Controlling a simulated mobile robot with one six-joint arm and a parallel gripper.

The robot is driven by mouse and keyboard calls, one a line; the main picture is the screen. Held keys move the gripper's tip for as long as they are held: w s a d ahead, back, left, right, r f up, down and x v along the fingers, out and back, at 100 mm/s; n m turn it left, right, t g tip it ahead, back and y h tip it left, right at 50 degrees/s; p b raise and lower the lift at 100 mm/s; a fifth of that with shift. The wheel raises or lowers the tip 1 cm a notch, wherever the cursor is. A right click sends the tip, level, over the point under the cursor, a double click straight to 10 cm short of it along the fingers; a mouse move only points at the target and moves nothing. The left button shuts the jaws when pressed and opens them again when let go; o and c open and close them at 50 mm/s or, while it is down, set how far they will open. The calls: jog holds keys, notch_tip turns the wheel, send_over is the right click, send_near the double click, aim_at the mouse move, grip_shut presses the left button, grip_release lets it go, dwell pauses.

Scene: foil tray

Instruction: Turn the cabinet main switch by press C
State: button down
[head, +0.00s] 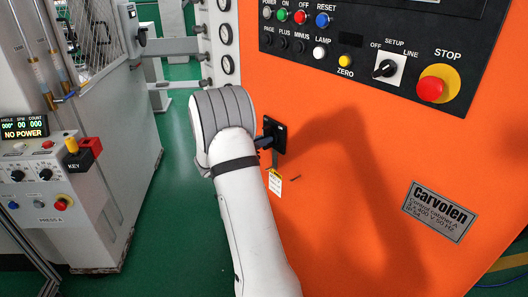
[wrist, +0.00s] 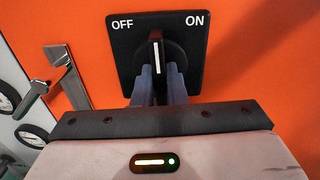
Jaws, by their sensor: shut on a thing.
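The main switch is a black square plate (wrist: 120,60) marked OFF at the left and ON at the right, with a black round knob (wrist: 178,48). The knob's white line stands nearly upright, between the two words. My gripper (wrist: 158,78) is shut on the knob, a blue-grey finger on each side. In the head view the switch plate (head: 277,132) sits on the front of the orange cabinet (head: 340,190), with my gripper at its left, mostly hidden by my arm. A small tag (head: 275,182) hangs below the plate.
A control panel with lamps, a selector (head: 385,68) and a red STOP button (head: 431,88) is above right. A nameplate (head: 438,212) is lower right. A grey machine with a NO POWER display (head: 25,128) and key (head: 73,150) stands left. Green floor (head: 165,235) lies between.

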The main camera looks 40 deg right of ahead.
jog(key=m+b, duration=0.4)
jog(key=b, duration=0.1)
jog(key=m+b, duration=0.1)
jog(key=b, duration=0.2)
jog(key=shift+f+m, duration=0.35)
jog(key=shift+m, duration=0.05)
jog(key=m+b, duration=0.1)
jog(key=b, duration=0.1)
jog(key=m+b, duration=0.2)
jog(key=b, duration=0.1)
jog(key=shift+s+r+m, duration=0.1)
jog(key=shift+r+m, duration=0.1)
jog(key=shift+m, duration=0.1)
jog(key=shift+r+b, duration=0.1)
jog(key=shift+b, duration=0.25)
jog(key=c, duration=1.5)
grip_release()
jog(key=shift+o, duration=0.2)
jog(key=shift+r, duration=0.1)
jog(key=a, duration=0.7)
jog(key=shift+s+a, duration=0.15)
jog(key=shift+a, duration=0.25)
